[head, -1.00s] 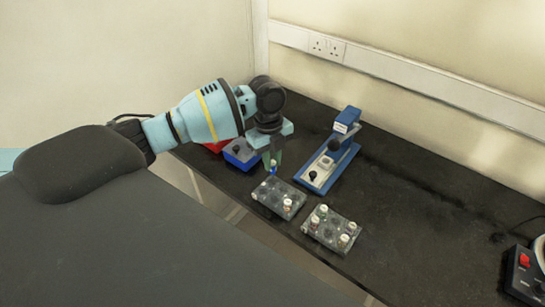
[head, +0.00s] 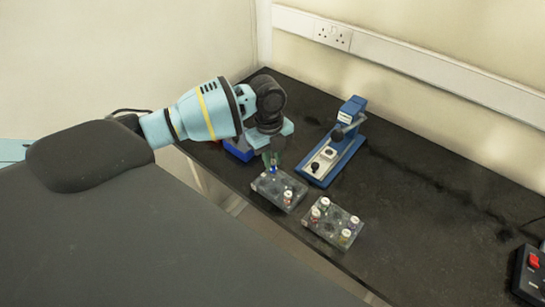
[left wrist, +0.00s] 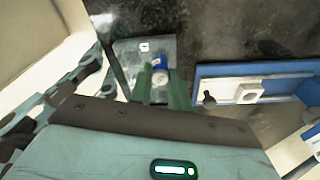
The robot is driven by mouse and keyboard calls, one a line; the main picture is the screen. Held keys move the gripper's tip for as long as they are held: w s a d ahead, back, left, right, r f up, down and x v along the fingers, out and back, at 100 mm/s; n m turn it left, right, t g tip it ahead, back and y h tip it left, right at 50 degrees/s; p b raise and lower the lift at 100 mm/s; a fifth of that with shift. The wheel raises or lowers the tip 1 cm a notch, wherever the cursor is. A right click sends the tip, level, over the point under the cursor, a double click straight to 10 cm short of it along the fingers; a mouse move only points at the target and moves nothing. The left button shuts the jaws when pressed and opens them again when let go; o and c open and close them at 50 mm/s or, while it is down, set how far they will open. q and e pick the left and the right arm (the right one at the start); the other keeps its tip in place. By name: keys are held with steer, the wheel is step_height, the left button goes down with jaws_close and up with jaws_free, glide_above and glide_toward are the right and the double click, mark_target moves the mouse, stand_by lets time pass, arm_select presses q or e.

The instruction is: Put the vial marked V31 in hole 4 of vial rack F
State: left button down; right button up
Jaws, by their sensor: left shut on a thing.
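My left gripper (head: 271,161) is shut on a small blue vial (head: 273,169) over the far-left part of the nearer-left grey rack (head: 265,186). In the left wrist view the vial (left wrist: 159,75) sits between the green fingertips (left wrist: 159,88), above the rack (left wrist: 127,52). I cannot tell whether its lower end is in a hole. One white-capped vial (head: 288,196) stands in this rack. A second grey rack (head: 331,232) to its right holds several capped vials. Vial marks, rack letters and hole numbers are too small to read. My right gripper is not in view.
A blue-and-white device (head: 333,158) stands just right of and behind the racks. A blue box (head: 239,149) is partly hidden behind my left gripper. A dark device with a red switch (head: 533,262) is at the right edge. The bench (head: 430,220) right of the racks is clear.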

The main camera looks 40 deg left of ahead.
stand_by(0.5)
arm_select(q)
steer(key=shift+f, duration=0.1)
stand_by(0.7)
steer(key=shift+f, duration=0.15)
stand_by(0.5)
steer(key=shift+f, duration=0.3)
stand_by(0.5)
steer(key=shift+f, duration=0.6)
steer(key=c, duration=1.2)
jaws_free()
steer(key=shift+c, duration=0.2)
steer(key=o, duration=0.3)
